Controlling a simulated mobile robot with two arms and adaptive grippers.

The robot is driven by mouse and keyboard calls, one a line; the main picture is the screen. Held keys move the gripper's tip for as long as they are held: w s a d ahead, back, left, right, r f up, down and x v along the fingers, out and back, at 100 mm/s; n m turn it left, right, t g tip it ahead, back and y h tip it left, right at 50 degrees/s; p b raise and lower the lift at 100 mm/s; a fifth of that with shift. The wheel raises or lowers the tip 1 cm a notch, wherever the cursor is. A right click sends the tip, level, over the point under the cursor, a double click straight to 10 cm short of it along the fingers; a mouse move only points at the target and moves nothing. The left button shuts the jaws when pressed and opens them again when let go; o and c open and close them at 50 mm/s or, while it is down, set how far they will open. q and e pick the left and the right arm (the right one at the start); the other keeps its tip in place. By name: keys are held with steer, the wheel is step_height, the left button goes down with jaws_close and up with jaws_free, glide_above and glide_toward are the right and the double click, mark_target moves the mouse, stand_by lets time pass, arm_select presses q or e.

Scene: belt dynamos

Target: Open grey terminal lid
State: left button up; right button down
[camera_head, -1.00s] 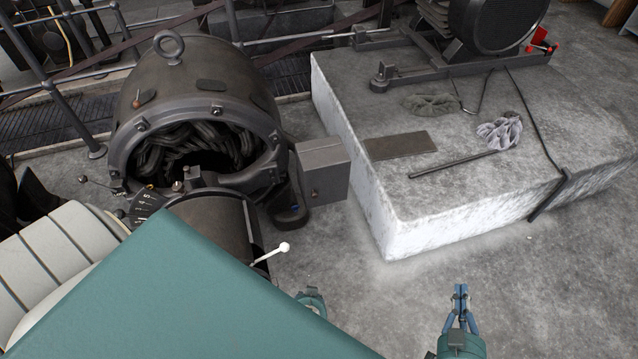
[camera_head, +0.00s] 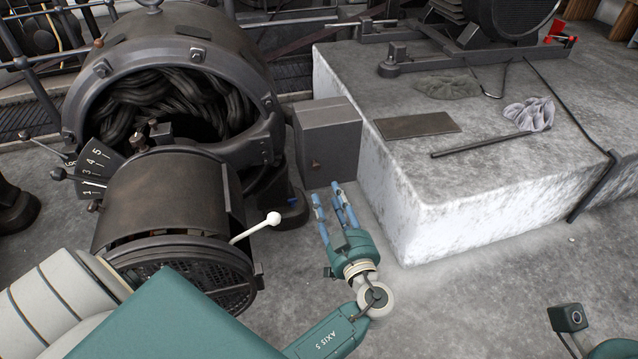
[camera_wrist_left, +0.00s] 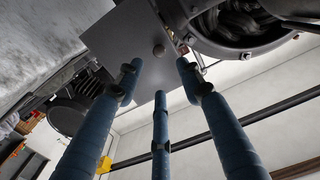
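The grey terminal box (camera_head: 328,140) sits at the right side of the dynamo, its lid closed, with a small knob low on its front face. The fingers (camera_wrist_left: 160,80) are apart and empty in the left wrist view. A gap seems to remain between fingertips and box. My right gripper's fingers are out of view.
The dynamo (camera_head: 175,200) with a white-knobbed lever (camera_head: 258,226) stands left of my left gripper. A pale stone plinth (camera_head: 440,220) is close on the right, bearing a flat plate (camera_head: 417,125), a rod and a cloth (camera_head: 528,114). The floor between is clear.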

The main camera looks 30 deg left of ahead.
mark_target(317, 168)
arm_select(q)
steer(key=b+x, duration=0.1)
steer(key=x, duration=0.9)
steer(key=shift+w+a, duration=0.1)
steer(key=shift+w, duration=0.05)
steer(key=shift+c, duration=0.5)
jaws_close()
